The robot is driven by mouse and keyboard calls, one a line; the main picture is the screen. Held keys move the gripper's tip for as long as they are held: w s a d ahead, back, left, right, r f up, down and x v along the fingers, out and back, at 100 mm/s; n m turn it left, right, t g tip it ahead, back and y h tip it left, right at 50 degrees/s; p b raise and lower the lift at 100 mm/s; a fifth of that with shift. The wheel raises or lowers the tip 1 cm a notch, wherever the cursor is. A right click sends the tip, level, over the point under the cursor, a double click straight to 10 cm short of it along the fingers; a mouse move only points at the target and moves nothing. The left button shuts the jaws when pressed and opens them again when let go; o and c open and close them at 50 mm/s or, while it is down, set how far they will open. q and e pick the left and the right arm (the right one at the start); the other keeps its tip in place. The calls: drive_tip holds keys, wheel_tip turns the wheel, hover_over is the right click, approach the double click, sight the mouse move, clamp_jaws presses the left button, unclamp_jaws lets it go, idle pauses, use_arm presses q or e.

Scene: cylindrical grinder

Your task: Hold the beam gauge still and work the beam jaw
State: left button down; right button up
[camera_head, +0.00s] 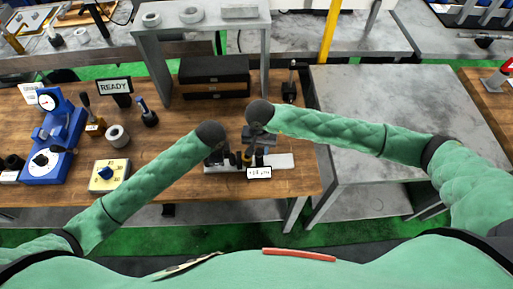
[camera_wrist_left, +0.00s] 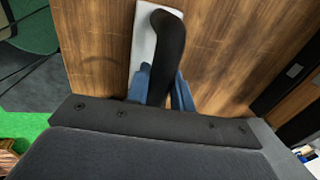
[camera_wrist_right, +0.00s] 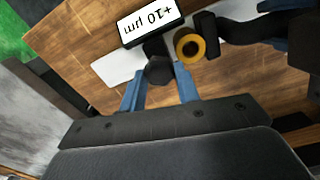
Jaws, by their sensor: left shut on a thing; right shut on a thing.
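The beam gauge has a pale base plate (camera_head: 280,161) near the bench's front edge. Its white readout (camera_head: 259,173) shows "+10 µm" in the right wrist view (camera_wrist_right: 151,24). A yellow ring with a dark centre (camera_wrist_right: 190,45) sits beside the readout. My left gripper (camera_wrist_left: 163,88) is shut on a black curved handle (camera_wrist_left: 170,40) over the plate. My right gripper (camera_wrist_right: 160,78) is shut on a dark knob-like part (camera_wrist_right: 158,69), which I take to be the beam jaw. In the head view, the right gripper (camera_head: 259,136) partly hides the gauge's dark upper parts.
A blue dial device (camera_head: 55,135), a yellow box with a blue knob (camera_head: 108,174), a metal ring (camera_head: 117,136) and a READY sign (camera_head: 115,87) stand on the left. Dark drawers (camera_head: 213,77) are behind. A grey table (camera_head: 400,110) on the right has a clear top.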

drive_tip(key=d, duration=0.7)
drive_tip(key=shift+w+d, duration=0.1)
drive_tip(key=o, duration=0.8)
drive_tip(key=shift+c, duration=0.2)
wheel_tip(320, 180, up, 12)
